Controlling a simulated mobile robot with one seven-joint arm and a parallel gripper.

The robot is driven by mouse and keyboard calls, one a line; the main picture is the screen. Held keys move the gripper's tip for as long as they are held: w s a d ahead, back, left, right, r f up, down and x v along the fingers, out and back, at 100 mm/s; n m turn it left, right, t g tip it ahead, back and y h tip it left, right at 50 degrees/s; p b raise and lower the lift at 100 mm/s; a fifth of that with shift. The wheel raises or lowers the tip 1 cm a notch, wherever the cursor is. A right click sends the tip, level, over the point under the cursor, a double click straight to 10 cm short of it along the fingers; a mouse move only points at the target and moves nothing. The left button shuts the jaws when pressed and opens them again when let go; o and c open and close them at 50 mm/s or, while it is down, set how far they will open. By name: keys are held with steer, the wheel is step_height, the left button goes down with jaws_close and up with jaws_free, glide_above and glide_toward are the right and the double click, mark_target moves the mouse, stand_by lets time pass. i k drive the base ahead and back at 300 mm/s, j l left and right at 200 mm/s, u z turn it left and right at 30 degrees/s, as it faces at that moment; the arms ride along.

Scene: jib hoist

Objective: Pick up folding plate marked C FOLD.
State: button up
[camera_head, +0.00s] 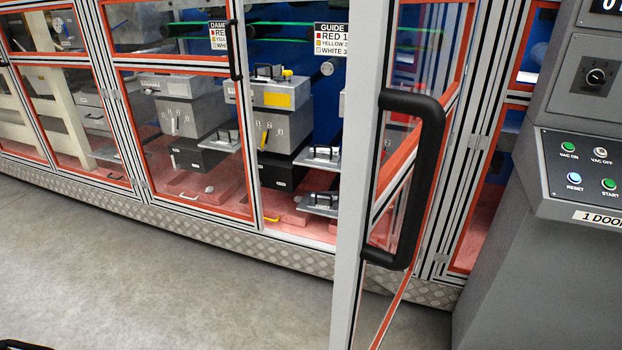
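No marking that reads C FOLD can be made out from here. Two flat grey plates with black handles sit inside the machine cabinet, an upper plate (318,162) and a lower plate (316,211), both partly cut off by the door frame in front. Their small labels are too small to read. A glazed door (371,150) with a large black handle (431,180) stands swung out toward me, right of these plates. My gripper is not recognisable in view; only a dark sliver shows at the bottom left corner.
Left of the plates are grey blocks, one with a yellow patch (280,99), above a pink cabinet floor (285,224). A sign headed GUIDE (331,38) hangs above. A grey control console (575,200) stands at right. The concrete floor (180,290) in front is clear.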

mark_target(324, 150)
steer(key=i+j, duration=1.6)
steer(key=i+j+z, duration=0.1)
steer(key=i+j, duration=0.25)
steer(key=i+j+z, duration=0.1)
steer(key=i+j, duration=0.2)
steer(key=j, duration=0.2)
steer(key=z, duration=1.1)
